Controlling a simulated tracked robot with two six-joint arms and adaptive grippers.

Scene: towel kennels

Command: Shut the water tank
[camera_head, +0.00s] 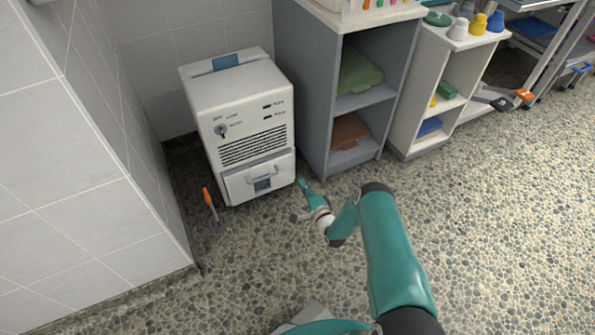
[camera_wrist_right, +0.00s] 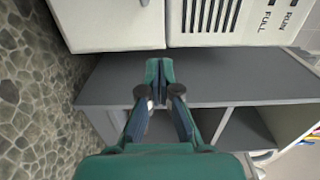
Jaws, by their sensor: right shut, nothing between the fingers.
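The water tank (camera_head: 237,190) is the white drawer low in the front of a white boxy machine (camera_head: 228,97). It has a grey handle and a dark window, and its front appears to stand out slightly from the body. In the right wrist view the tank (camera_wrist_right: 95,22) is at the upper left, with a dark seam between it and the machine's vented body (camera_wrist_right: 245,30). My right gripper (camera_head: 303,184) is shut and empty, just right of the tank's front. In the wrist view its closed fingertips (camera_wrist_right: 158,68) point at that seam, apart from it as far as I can tell.
A grey shelf unit (camera_head: 325,110) with folded towels stands right of the machine, close to my right gripper. An orange-handled tool (camera_head: 209,201) stands by the tank's left side. A tiled wall (camera_head: 80,215) bounds the left. The pebbled floor (camera_head: 500,210) in front is clear.

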